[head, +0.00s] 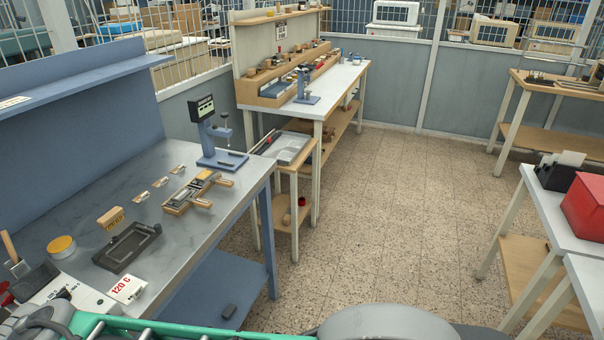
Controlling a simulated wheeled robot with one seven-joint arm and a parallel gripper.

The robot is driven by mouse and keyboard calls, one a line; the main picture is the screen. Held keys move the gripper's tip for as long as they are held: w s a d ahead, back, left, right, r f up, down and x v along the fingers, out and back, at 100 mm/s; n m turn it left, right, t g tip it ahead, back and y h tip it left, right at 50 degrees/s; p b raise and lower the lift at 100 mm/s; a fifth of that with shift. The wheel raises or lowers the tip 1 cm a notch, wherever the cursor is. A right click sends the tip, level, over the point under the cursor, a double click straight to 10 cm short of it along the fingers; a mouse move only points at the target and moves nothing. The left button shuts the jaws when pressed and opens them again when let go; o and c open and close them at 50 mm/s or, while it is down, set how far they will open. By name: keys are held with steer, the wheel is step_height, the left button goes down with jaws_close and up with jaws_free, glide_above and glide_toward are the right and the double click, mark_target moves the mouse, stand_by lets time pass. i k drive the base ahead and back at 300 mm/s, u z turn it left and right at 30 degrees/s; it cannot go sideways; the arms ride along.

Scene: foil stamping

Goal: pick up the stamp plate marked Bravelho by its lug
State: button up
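Several small plates lie in a slanting row on the grey tabletop of the blue workbench at the left: a near plate (141,197), a middle plate (160,182) and a far plate (178,169). They look pale with tan parts. Their markings are too small to read, so I cannot tell which one is Bravelho, and their lugs are not clear. My gripper is not in view; only grey and green parts, seemingly my own body, show along the bottom edge.
Around the plates are a wooden-handled holder (190,193), a blue press (219,157), a wooden block (110,217), a dark tray (128,249), a yellow-topped tin (62,246) and a "120 C" card (127,287). The tiled floor (390,220) right of the bench is free.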

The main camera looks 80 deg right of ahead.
mark_target(206, 176)
steer(key=u, duration=2.75)
steer(key=k, duration=2.1)
steer(key=z, duration=0.95)
